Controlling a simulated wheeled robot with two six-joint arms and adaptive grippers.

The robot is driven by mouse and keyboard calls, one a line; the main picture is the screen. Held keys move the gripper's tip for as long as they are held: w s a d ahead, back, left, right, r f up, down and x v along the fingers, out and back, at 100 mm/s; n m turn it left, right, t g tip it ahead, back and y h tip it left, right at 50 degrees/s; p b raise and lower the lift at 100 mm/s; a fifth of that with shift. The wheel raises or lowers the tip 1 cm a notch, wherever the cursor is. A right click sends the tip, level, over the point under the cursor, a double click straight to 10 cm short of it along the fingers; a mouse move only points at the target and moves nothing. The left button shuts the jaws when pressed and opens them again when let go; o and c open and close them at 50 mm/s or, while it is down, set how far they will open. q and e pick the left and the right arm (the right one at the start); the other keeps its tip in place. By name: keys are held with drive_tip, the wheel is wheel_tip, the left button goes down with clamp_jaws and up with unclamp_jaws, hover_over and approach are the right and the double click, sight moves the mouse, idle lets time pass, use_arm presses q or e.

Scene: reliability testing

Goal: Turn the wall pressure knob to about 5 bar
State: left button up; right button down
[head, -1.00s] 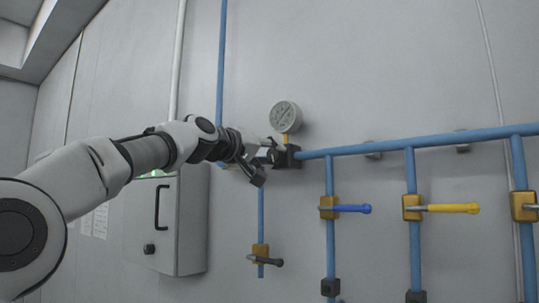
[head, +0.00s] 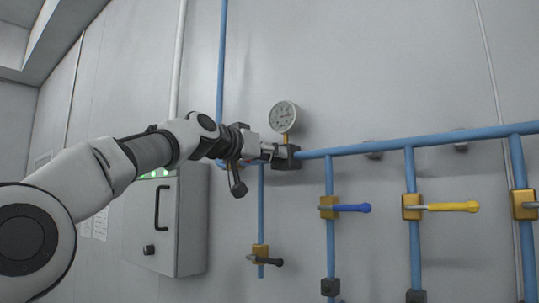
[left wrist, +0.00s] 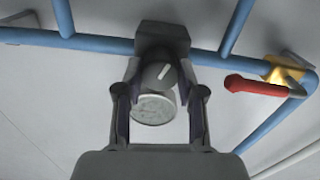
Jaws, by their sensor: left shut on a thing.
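The grey pressure knob (left wrist: 158,76) with a white pointer line sits on a dark regulator block (left wrist: 162,40) in the left wrist view. The pointer line is tilted there. My left gripper (left wrist: 160,80) is shut on the knob, one finger on each side. In the head view my left gripper (head: 266,151) reaches the dark block (head: 287,161) from the left and hides the knob. The round pressure gauge (head: 283,117) stands above the block; its face also shows in the left wrist view (left wrist: 153,109). Its reading is too small to tell.
A blue pipe (head: 370,149) runs right from the block. Valves with a blue handle (head: 351,208) and a yellow handle (head: 453,207) hang below it. A red handle (left wrist: 255,85) shows beside the gripper. A grey cabinet (head: 180,225) stands at lower left.

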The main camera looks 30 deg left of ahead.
idle(0.3)
use_arm(q)
drive_tip(key=o, duration=0.9)
drive_tip(key=shift+o, duration=1.2)
drive_tip(key=shift+w, duration=0.15)
drive_tip(key=shift+w+f, duration=0.1)
drive_tip(key=shift+w, duration=0.05)
